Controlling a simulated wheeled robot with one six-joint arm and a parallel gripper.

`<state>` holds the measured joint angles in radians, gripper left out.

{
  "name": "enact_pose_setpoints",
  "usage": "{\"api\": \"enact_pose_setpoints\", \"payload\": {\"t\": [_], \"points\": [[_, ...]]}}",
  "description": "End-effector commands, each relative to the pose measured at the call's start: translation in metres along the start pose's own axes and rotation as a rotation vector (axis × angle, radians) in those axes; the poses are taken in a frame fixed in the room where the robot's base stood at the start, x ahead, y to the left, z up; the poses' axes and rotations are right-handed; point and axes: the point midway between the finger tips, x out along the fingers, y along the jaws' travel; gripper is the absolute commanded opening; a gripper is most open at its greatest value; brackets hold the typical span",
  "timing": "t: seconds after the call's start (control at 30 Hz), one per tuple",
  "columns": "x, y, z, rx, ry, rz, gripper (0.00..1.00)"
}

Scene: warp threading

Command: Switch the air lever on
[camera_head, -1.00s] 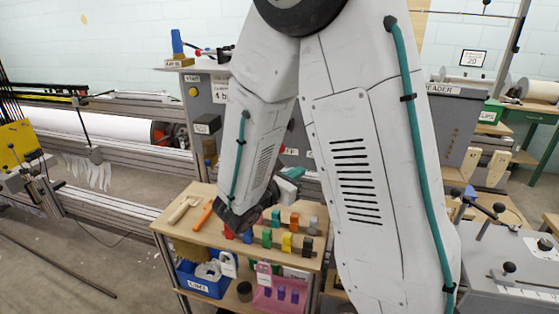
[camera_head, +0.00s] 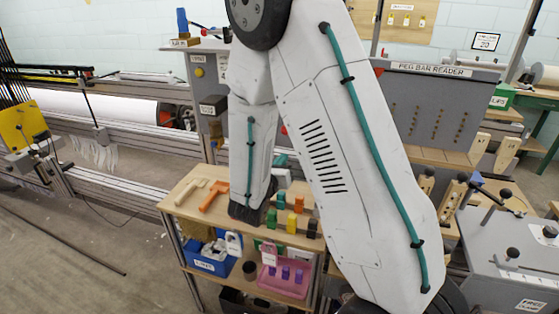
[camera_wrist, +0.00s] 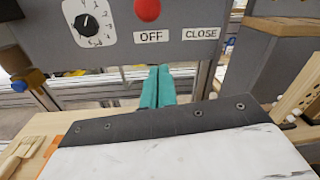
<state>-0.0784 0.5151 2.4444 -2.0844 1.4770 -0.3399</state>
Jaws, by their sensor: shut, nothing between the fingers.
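My gripper (camera_wrist: 157,88) shows in the wrist view as two teal fingers shut together, with nothing between them. They point toward a grey panel (camera_wrist: 110,45) and sit just below its lower edge in the picture. The panel carries a black dial (camera_wrist: 87,25), a red round button (camera_wrist: 148,9), an OFF label (camera_wrist: 152,36) and a CLOSE label (camera_wrist: 202,33). I cannot make out the air lever for certain in either view. In the head view my arm covers most of this panel, and only a bit of teal finger (camera_head: 279,160) shows above the cart.
A wooden-topped cart (camera_head: 185,205) with coloured blocks and tools stands under my arm. A blue bin (camera_head: 208,262) and a pink bin (camera_head: 283,282) sit on its lower shelf. The peg bar reader (camera_head: 435,105) is to the right. Open floor lies at the lower left.

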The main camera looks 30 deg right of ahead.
Motion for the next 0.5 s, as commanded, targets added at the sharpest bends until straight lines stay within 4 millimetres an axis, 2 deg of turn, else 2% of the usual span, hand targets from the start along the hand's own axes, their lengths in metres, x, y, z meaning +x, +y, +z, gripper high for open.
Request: {"api": "enact_pose_setpoints", "payload": {"t": [0.1, 0.3, 0.5], "points": [[0.028, -0.002, -0.001, 0.0, 0.001, -0.006, 0.0], [0.07, -0.002, 0.0, 0.0, 0.0, -0.006, 0.0], [0.058, 0.0, 0.028, 0.002, -0.002, 0.0, 0.0]]}}
